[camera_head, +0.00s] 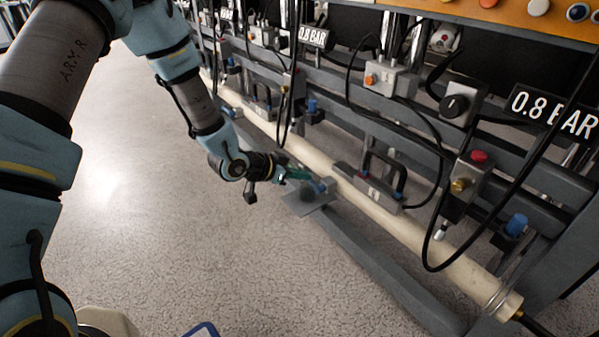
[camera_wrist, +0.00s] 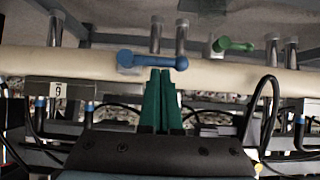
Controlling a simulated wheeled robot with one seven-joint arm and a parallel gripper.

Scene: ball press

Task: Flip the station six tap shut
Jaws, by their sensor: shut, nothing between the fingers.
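A blue tap lever (camera_wrist: 152,61) lies along the pale pipe (camera_wrist: 95,62) in the wrist view, with its rounded end to the right. A small plate (camera_wrist: 58,88) with a single digit, which I read as 6 or 9, shows below left of it. My gripper (camera_wrist: 161,72) has its green fingers together and empty, with the tips right at the lever's lower edge near its right end. I cannot tell whether they touch it. In the head view my gripper (camera_head: 302,174) is low beside the pipe (camera_head: 385,218), and the tap there is partly hidden.
A green lever (camera_wrist: 235,45) sits to the right of the blue one in the wrist view. In the head view, black cables (camera_head: 432,235) hang over the rack, and a grey rail (camera_head: 375,265) runs low along it. The speckled floor (camera_head: 170,215) to the left is clear.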

